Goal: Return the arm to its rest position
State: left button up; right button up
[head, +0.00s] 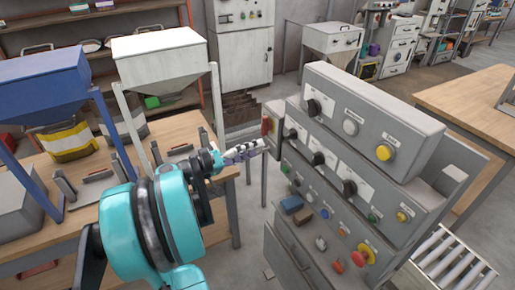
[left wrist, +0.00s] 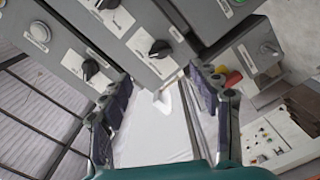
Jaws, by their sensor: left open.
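My left arm comes up from the lower left in the head view. Its gripper (head: 245,151) is held in the air just left of the grey control panel (head: 345,128), near the panel's left edge. In the left wrist view the two dark fingers of the left gripper (left wrist: 158,98) stand apart with nothing between them. Black rotary knobs (left wrist: 160,48) on the panel lie just beyond the fingertips. From these views I cannot tell whether any finger touches the panel. My right gripper is not in view.
A white hopper (head: 160,55) and a blue hopper (head: 45,75) stand at the left by a wooden bench (head: 180,130). A roller conveyor (head: 455,265) is at the lower right.

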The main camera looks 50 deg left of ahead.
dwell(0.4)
pick_arm(q)
jog(key=w+d+f+m+g, duration=0.15)
jog(key=d+f+g, duration=0.25)
jog(key=d, duration=0.6)
jog(key=w+d+f+m+g, duration=0.15)
jog(key=d+f+g, duration=0.3)
jog(key=d, duration=0.55)
jog(key=s+d+f+m+g+y, duration=0.1)
jog(key=s+d+f+m+y, duration=0.3)
jog(key=s+d, duration=0.4)
jog(key=shift+d+m+g+y, duration=0.4)
jog(key=shift+m+y, duration=0.1)
jog(key=shift+m, duration=0.3)
